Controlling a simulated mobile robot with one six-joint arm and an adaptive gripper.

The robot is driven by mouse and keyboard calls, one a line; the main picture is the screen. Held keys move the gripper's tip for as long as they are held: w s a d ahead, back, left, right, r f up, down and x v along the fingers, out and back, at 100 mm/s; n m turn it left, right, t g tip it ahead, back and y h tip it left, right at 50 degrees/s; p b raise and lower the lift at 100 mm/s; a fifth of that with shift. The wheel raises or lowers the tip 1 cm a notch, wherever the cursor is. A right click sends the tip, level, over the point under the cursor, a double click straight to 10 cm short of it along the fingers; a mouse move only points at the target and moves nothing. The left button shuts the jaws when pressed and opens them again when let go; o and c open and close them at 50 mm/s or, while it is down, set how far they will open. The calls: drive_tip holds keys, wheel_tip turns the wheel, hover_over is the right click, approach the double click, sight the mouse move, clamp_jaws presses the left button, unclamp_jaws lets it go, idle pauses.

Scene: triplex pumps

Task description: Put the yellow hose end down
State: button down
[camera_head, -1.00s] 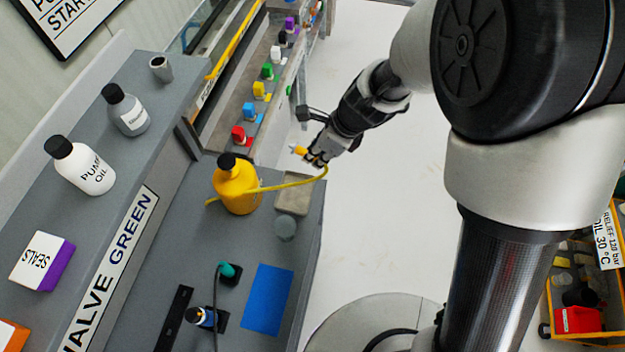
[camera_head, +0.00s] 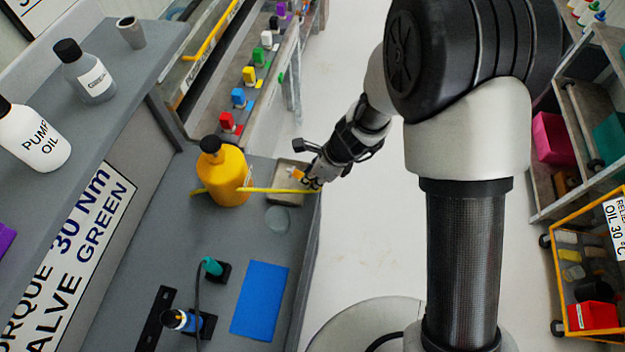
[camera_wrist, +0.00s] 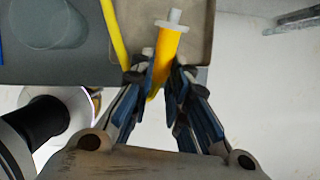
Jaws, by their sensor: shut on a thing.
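The yellow hose end (camera_wrist: 165,48), with a pale collar and tip, is held between the fingers of my gripper (camera_wrist: 162,88) in the wrist view. In the head view my gripper (camera_head: 311,179) is at the right edge of the grey bench, by a beige tray (camera_head: 287,197). The wrist view shows the hose end over the tray (camera_wrist: 195,45); whether it touches cannot be told. The yellow hose (camera_head: 262,190) runs left from my gripper, past a yellow bottle with a black cap (camera_head: 228,178).
A clear round dish (camera_head: 278,220) sits just below the tray. A blue mat (camera_head: 260,300), a green-topped tool (camera_head: 213,268) and a blue-and-black item (camera_head: 182,320) are on the bench (camera_head: 245,245). A row of coloured valves (camera_head: 239,97) stands beyond. Open floor lies right of the bench.

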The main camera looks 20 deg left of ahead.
drive_tip(key=shift+f, duration=0.1)
drive_tip(key=shift+f, duration=0.1)
drive_tip(key=shift+f+b, duration=0.45)
drive_tip(key=shift+f, duration=0.1)
drive_tip(key=c, duration=1.5)
unclamp_jaws()
drive_tip(key=shift+c, duration=0.2)
drive_tip(key=shift+r, duration=0.15)
drive_tip(key=shift+r+p, duration=0.2)
drive_tip(key=shift+p, duration=0.1)
drive_tip(key=p+v, duration=0.6)
drive_tip(key=v, duration=0.6)
drive_tip(key=shift+r+p, duration=0.3)
